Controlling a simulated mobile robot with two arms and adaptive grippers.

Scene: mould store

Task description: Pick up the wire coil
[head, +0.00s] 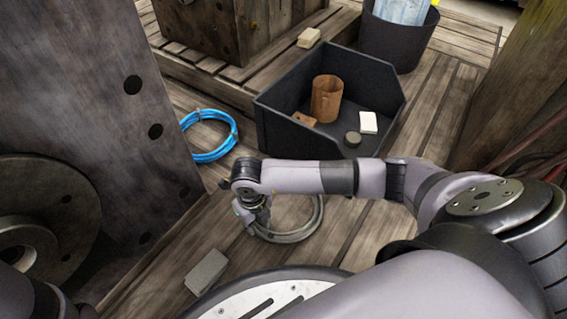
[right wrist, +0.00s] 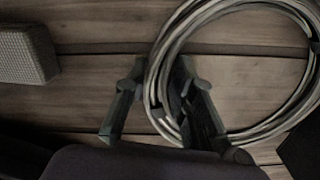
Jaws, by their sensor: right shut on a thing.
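The grey wire coil (head: 288,238) is a ring of several strands near the plank floor, below my right forearm in the head view. My right gripper (head: 250,214) points down at the coil's left side. In the right wrist view, the coil (right wrist: 258,130) fills the upper right, and its left side passes between the fingers of my right gripper (right wrist: 163,78). The gripper is shut on that side of the coil. Whether the coil touches the floor is hard to tell. My left gripper does not show.
A blue coil (head: 233,138) lies beside a dark open bin (head: 292,146) holding a brown cylinder (head: 326,98) and small pieces. A grey block (head: 206,271) lies left of the gripper; it also shows in the right wrist view (right wrist: 25,55). A tall panel (head: 110,120) stands left.

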